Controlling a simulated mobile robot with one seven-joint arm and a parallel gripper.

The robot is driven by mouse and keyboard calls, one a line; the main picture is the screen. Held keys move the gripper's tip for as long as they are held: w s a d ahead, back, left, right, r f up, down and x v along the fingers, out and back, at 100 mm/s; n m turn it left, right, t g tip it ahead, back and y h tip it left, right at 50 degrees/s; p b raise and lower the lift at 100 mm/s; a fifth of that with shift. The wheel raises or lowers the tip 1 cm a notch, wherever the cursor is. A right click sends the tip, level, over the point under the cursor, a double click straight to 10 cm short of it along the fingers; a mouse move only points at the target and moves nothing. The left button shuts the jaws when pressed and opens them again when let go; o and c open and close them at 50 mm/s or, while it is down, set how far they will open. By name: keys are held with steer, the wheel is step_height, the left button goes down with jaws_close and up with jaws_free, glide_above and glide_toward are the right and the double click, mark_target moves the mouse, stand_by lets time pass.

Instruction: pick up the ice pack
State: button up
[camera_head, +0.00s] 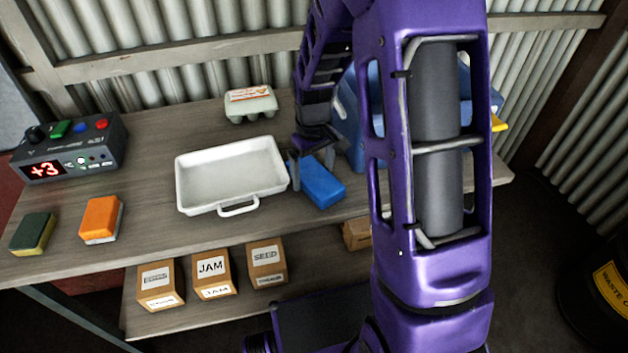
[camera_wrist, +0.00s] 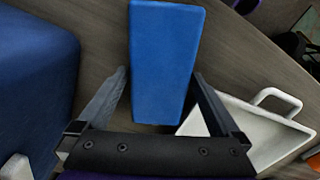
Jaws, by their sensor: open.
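The ice pack looks to be the blue block (camera_head: 322,183) lying on the wooden table, just right of the white tray. In the wrist view the blue block (camera_wrist: 164,60) extends away from me, its near end between my fingers.
The white tray (camera_head: 181,190) stands close on the left; its handled edge (camera_wrist: 262,112) is by one finger. A big blue container (camera_head: 345,118) stands right. An egg carton (camera_head: 250,103), sponges (camera_head: 101,219) and a control box (camera_head: 70,148) are farther off. Boxes (camera_head: 212,276) sit on a lower shelf.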

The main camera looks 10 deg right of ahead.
steer(key=shift+f, duration=0.2)
steer(key=shift+c, duration=0.2)
jaws_close()
